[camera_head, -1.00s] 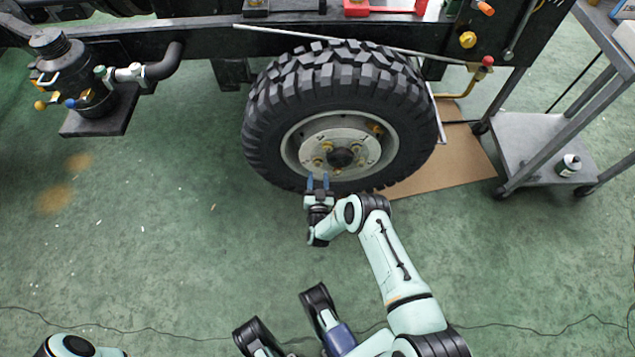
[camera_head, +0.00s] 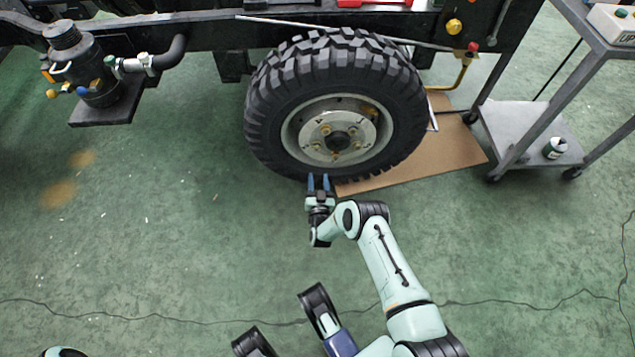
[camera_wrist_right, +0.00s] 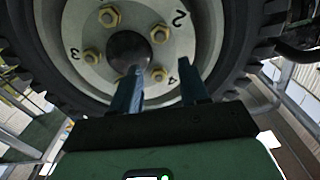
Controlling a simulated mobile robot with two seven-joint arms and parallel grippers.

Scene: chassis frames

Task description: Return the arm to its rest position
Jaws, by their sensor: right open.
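My right arm reaches up from the bottom of the head view. Its gripper (camera_head: 318,182) has two blue fingers, apart and with nothing between them, at the lower edge of the black tyre (camera_head: 262,135) in the picture. The right wrist view shows the same open fingers (camera_wrist_right: 158,72) in front of the wheel hub (camera_wrist_right: 128,50), with yellow nuts and the numbers 2, 3 and 4. I cannot tell the exact gap to the wheel. Only a sliver of my left arm shows at the bottom left; its gripper is out of view.
The dark chassis rail (camera_head: 210,35) runs above the wheel. A canister unit (camera_head: 85,75) hangs at the left. Brown cardboard (camera_head: 455,160) lies by the wheel. A grey cart (camera_head: 515,125) with a small can (camera_head: 554,148) stands at the right. The green floor at the lower left is clear.

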